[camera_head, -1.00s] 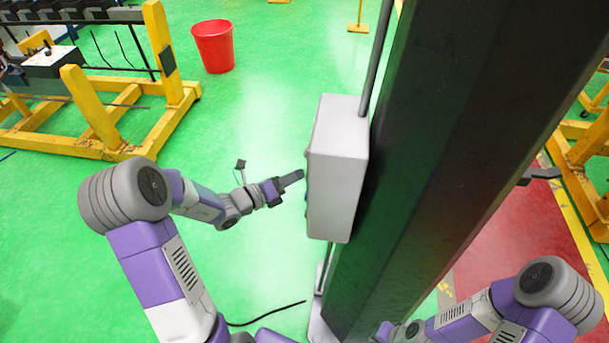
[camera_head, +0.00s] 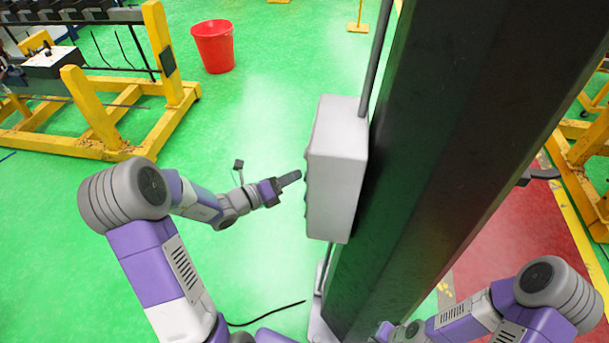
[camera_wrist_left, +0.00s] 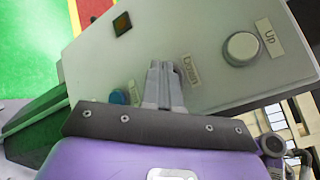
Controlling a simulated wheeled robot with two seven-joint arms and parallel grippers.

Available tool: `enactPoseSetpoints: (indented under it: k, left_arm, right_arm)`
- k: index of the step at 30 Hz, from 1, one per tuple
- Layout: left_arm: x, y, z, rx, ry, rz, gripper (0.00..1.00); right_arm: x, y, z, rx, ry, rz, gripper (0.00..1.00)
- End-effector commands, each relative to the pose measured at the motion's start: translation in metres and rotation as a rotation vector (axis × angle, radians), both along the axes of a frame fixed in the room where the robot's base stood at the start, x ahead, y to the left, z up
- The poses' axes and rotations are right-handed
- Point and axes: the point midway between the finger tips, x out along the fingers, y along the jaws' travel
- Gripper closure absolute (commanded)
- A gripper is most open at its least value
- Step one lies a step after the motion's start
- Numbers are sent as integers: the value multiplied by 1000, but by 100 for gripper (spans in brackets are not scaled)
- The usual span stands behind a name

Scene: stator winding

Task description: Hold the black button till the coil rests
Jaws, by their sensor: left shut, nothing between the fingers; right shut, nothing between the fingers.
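A light grey control box (camera_head: 338,170) is fixed to the dark column in the head view. My left gripper (camera_head: 298,175) is shut and empty beside its left face, with a small gap showing at the fingertips. In the left wrist view the box's panel (camera_wrist_left: 200,28) carries a pale round button (camera_wrist_left: 241,48) by an "Up" label (camera_wrist_left: 270,38), a "Down" label (camera_wrist_left: 190,72) and a blue button (camera_wrist_left: 118,97). My left gripper's fingers (camera_wrist_left: 162,70) cover the panel left of "Down". No black button shows; the fingers may hide it. I cannot make out a coil.
The thick dark column (camera_head: 440,130) stands right of the box, with a thin conduit (camera_head: 376,60) above it. A dark curved part (camera_head: 543,174) juts out beyond the column. A red bucket (camera_head: 213,46) and a yellow frame (camera_head: 95,115) stand at the left. Green floor between is clear.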

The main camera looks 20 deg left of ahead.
Motion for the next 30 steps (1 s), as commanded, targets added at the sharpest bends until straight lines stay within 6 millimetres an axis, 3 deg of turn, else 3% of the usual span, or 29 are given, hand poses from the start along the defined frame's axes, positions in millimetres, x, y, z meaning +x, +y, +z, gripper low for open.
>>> enactPoseSetpoints:
  k: [14,30]
  left_arm:
    - [-2,10,0,0,1,4,100]
    - [-13,56,1,0,1,5,100]
  right_arm:
    - [0,0,4,0,0,0,100]
    - [0,0,18,0,0,0,100]
